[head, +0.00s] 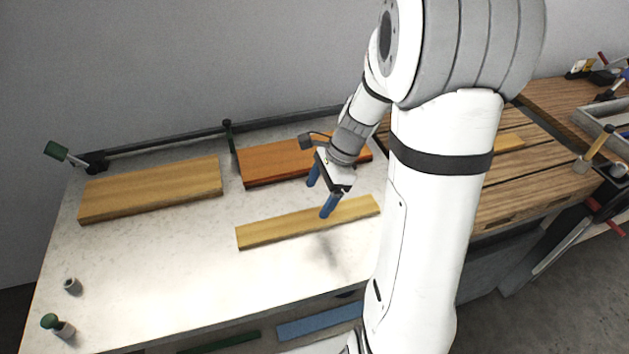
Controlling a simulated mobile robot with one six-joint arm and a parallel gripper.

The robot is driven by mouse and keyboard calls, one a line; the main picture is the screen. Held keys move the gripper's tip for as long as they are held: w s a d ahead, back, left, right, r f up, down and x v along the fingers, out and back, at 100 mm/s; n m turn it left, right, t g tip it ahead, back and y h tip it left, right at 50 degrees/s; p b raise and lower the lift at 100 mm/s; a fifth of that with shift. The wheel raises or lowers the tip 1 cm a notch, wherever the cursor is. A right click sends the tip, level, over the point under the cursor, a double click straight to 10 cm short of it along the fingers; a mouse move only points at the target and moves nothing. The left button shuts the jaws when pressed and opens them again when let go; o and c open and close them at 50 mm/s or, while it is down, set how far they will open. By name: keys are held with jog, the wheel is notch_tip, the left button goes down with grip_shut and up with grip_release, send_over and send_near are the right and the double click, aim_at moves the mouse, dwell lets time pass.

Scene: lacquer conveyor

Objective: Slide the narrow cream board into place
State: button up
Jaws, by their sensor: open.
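The narrow cream board (285,229) is a long, pale yellow-tan strip. It lies at a slant on the white worktop (200,270), its right end near my arm. My gripper (322,196) is open, with two blue fingers pointing down. It appears above or just behind the right half of the board, and I cannot tell whether it touches. Nothing shows between the fingers. A wider tan board (150,190) lies at the back left, and an orange-brown board (275,162) lies at the back middle, partly hidden by my arm.
A dark fence (165,141) runs along the back edge. Green-handled clamps stand at the back left (58,151) and back middle (228,128). Small knobs (73,286) stand at the front left. A slatted wooden bench (520,180) is at the right.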

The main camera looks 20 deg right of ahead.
aim_at(370, 202)
jog(key=x, duration=0.7)
jog(key=shift+a+f, duration=0.1)
jog(key=shift+f, duration=0.2)
jog(key=shift+c, duration=0.2)
jog(key=c, duration=1.1)
jog(key=shift+c, duration=0.3)
jog(key=shift+d+p, duration=0.6)
jog(key=shift+d, duration=7.45)
jog(key=shift+d+r, duration=0.1)
jog(key=shift+d, duration=0.45)
jog(key=shift+d+p, duration=0.95)
jog(key=shift+d, duration=6.5)
